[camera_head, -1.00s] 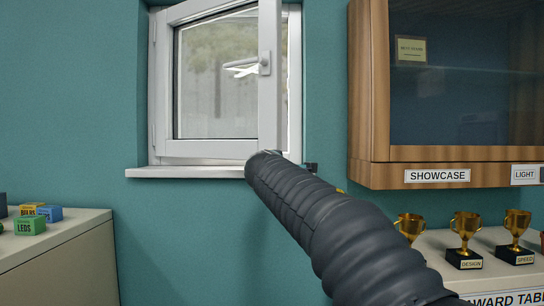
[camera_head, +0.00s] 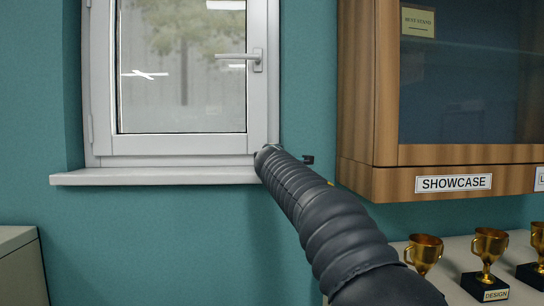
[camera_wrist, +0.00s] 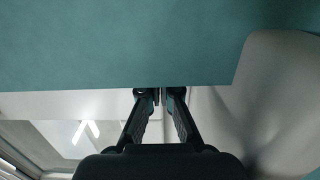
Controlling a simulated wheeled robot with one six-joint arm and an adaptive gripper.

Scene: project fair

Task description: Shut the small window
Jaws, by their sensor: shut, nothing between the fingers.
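The small window (camera_head: 180,145) has a white frame and stands in the teal wall. Its sash sits in the frame with no visible gap along the edges I can see. The handle (camera_head: 243,58) is a lever lying horizontally on the sash's right side. In the wrist view, the window's glass (camera_wrist: 65,135) shows at the lower left. My gripper (camera_wrist: 160,95) is shut and empty in the wrist view. In the head view my arm ends near the window's lower right corner and hides most of the gripper. I cannot tell whether it touches the frame.
A white sill (camera_head: 150,177) runs below the window. The wooden showcase (camera_head: 357,120) hangs on the wall to the right, close to my arm. Trophies (camera_head: 488,250) stand on a table below it. A pale cabinet (camera_head: 18,270) is at the lower left.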

